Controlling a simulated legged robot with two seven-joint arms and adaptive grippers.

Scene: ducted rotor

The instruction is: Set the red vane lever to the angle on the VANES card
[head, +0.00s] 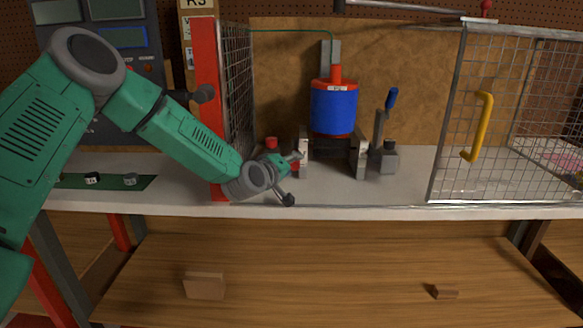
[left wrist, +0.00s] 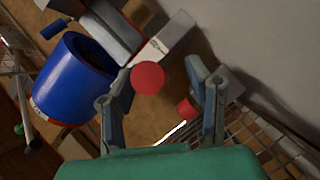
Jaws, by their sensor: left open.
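A red round knob (left wrist: 147,78) shows between the fingers of my left gripper (left wrist: 160,74) in the left wrist view, closer to the left finger; I cannot tell whether it is the vane lever's end. A smaller red part (left wrist: 187,108) is behind it. In the head view my open left gripper (head: 292,178) is low at the left of the rotor stand, above the bench. A red cap (head: 271,143) stands just behind it. The blue rotor housing (head: 333,110) with red ends is to the right. A card (head: 186,27) at upper left is partly hidden by the red post; its angle is unreadable.
A red-framed mesh guard (head: 207,90) stands close behind my left arm. A blue-handled lever (head: 391,99) is right of the rotor. A mesh door with a yellow handle (head: 484,125) is further right. The bench front (head: 370,197) is clear.

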